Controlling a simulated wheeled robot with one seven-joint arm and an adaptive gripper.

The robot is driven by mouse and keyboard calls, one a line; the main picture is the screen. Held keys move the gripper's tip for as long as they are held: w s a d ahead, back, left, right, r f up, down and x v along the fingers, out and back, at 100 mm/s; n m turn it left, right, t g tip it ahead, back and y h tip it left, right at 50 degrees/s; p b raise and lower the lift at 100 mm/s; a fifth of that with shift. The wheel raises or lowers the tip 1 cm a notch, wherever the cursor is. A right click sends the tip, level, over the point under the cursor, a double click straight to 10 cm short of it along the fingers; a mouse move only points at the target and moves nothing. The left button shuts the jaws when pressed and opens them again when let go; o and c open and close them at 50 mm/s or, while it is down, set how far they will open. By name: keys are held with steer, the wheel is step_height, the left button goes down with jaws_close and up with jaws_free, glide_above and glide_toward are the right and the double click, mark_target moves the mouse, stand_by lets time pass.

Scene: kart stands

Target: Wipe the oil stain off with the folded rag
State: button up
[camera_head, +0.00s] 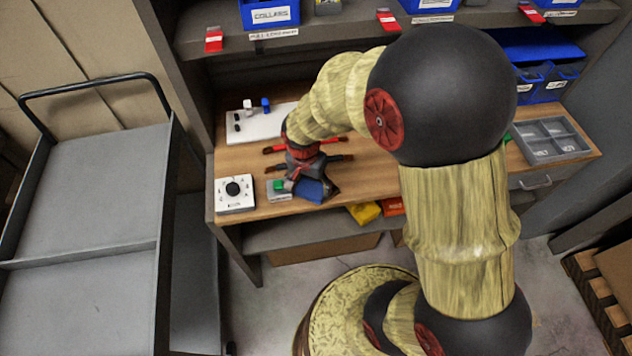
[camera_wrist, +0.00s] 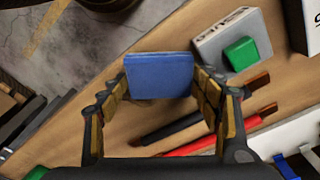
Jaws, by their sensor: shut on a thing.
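The folded rag is a blue block-like pad (camera_head: 313,190) at the front part of the wooden bench top (camera_head: 345,187). In the wrist view the rag (camera_wrist: 158,74) sits between both fingers of my gripper (camera_wrist: 161,84), which is shut on it. In the head view my gripper (camera_head: 303,168) points down at the bench, partly hidden by my wrist. The rag is low over the wood; I cannot tell whether it touches. I cannot make out the oil stain clearly in either view; the wood under the rag is hidden.
A grey box with a green button (camera_wrist: 240,53) lies close beside the rag. Red and black tools (camera_wrist: 205,143) lie behind it. A white knob box (camera_head: 235,194) stands at the bench's left front, a grey compartment tray (camera_head: 551,140) at right. A grey cart (camera_head: 95,195) stands left.

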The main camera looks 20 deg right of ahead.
mark_target(340, 187)
steer(key=shift+w+a+r, duration=0.25)
steer(key=shift+w+r, duration=0.1)
steer(key=shift+w, duration=0.1)
steer(key=shift+s+d+r, duration=0.1)
steer(key=shift+s+d, duration=0.15)
steer(key=shift+s, duration=0.05)
steer(key=shift+s+d+p, duration=0.25)
steer(key=shift+d+p, duration=0.05)
steer(key=shift+s+d+f+p, duration=0.15)
steer(key=shift+s+d, duration=0.2)
steer(key=shift+d, duration=0.95)
steer(key=shift+s+d+f+p, duration=0.1)
steer(key=shift+s+d+f, duration=0.15)
steer(key=shift+d, duration=1)
steer(key=shift+s+d+f+p, duration=0.1)
steer(key=shift+s+d, duration=0.3)
steer(key=shift+d, duration=0.9)
steer(key=shift+r, duration=0.1)
steer(key=shift+r+p, duration=2.15)
steer(key=shift+r, duration=0.8)
steer(key=shift+r+p, duration=1)
steer(key=shift+r, duration=0.45)
